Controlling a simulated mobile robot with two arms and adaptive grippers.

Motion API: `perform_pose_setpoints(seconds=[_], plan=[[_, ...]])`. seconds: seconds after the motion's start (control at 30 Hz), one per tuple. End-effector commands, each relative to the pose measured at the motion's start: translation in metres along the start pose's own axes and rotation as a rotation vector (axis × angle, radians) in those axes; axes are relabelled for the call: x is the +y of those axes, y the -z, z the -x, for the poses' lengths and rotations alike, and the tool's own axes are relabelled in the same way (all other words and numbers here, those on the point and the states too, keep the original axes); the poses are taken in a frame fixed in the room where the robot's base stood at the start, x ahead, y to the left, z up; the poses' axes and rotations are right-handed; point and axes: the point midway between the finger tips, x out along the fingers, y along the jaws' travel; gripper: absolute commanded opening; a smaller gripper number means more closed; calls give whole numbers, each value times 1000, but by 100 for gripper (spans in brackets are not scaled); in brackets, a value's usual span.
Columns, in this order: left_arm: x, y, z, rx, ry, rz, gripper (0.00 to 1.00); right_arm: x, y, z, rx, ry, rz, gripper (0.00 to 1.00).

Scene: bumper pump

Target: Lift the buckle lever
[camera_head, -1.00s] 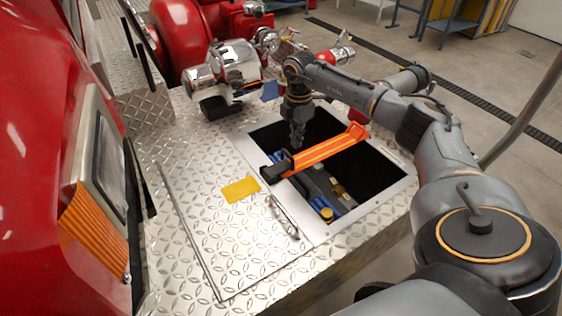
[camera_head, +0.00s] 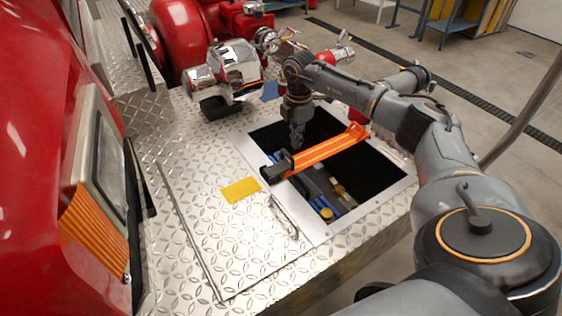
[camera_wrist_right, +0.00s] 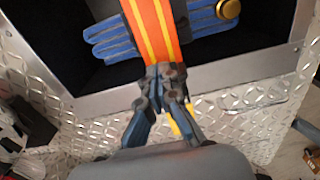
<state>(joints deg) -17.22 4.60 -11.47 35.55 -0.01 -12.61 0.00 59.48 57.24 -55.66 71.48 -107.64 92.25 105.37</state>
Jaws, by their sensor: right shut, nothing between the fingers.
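An orange strap (camera_head: 330,149) with yellow stripes runs across an open compartment in the metal deck. Its near end enters a black buckle (camera_head: 277,170) at the compartment's left rim. The lever is too small to tell apart from the buckle body. My right gripper (camera_head: 297,137) points down over the compartment, just behind the strap near the buckle. In the right wrist view, the gripper (camera_wrist_right: 165,76) is shut and empty, its fingertips overlapping the end of the strap (camera_wrist_right: 152,30). The fingers largely hide the buckle there, and I cannot tell whether they touch it.
The compartment rim (camera_head: 325,236) frames blue items and brass fittings (camera_head: 327,214) below the strap. A yellow label (camera_head: 240,189) and a metal handle (camera_head: 284,216) are on the deck to the left. A chrome fitting (camera_head: 235,65) stands behind.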

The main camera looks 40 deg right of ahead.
Motion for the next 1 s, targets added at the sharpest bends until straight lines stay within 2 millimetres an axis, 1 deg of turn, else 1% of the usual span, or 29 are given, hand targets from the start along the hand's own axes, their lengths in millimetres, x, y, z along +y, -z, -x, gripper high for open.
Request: perform_pose_setpoints(seconds=[0.37, 1.0], plan=[[0, 0, -1, 0, 0, 1, 40, 0, 0, -2, 0, 0, 0, 0], [0, -1, -18, 1, 0, 1, 40, 0, 0, -39, 0, 0, 0, 0]])
